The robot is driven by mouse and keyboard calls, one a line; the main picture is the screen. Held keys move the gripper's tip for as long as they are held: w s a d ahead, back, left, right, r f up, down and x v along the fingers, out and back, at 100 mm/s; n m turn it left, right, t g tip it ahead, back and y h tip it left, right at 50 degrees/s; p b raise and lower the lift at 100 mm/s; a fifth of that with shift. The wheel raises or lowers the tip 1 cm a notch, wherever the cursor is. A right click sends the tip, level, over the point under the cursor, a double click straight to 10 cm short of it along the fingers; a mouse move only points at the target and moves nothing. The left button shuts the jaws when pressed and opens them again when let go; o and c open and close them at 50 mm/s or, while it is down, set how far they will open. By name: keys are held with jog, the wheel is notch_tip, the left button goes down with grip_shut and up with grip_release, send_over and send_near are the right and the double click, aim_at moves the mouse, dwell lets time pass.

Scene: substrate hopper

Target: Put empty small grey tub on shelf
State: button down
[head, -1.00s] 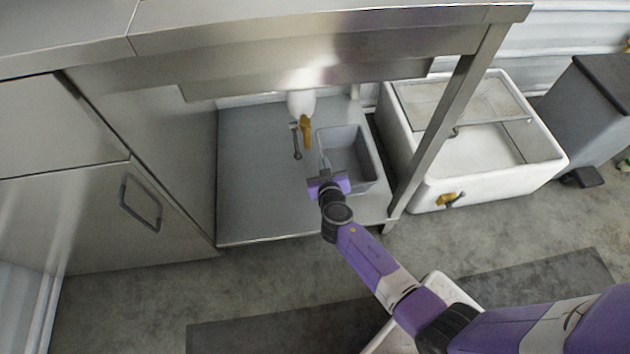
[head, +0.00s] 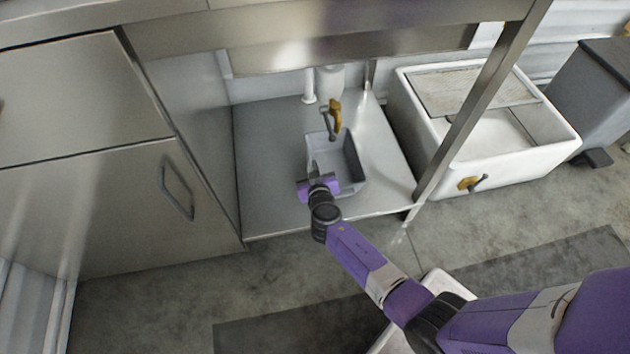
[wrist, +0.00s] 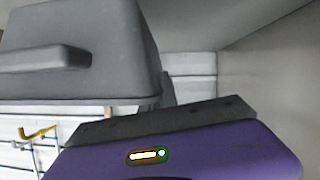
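The small grey tub (head: 352,160) is under the steel counter, over the grey shelf (head: 270,165), below the yellow-handled tap. Its inside looks empty. My gripper (head: 322,170) is at the tub's near left wall and appears shut on it; the fingertips are small and partly hidden. The tub fills the upper left of the wrist view (wrist: 90,60), just beyond the purple gripper body. I cannot tell whether its base touches the shelf.
The yellow-handled tap (head: 335,115) hangs close above the tub's far side. A steel leg (head: 480,110) stands right of the shelf, with a white basin (head: 500,140) beyond it. A cabinet (head: 100,200) closes the left. The shelf's left part is clear.

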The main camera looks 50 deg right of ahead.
jog(key=shift+f+b, duration=1.35)
jog(key=shift+f, duration=1.1)
jog(key=shift+f, duration=0.15)
jog(key=c, duration=1.6)
grip_release()
jog(key=shift+c, duration=0.2)
jog(key=shift+s+a+r, duration=0.1)
jog(key=shift+s+r, duration=0.1)
jog(key=shift+r, duration=0.1)
jog(key=p+v, duration=0.3)
jog(key=v, duration=0.8)
jog(key=shift+s+a+p, duration=0.15)
jog(key=shift+a+p, duration=0.05)
jog(key=shift+p, duration=0.1)
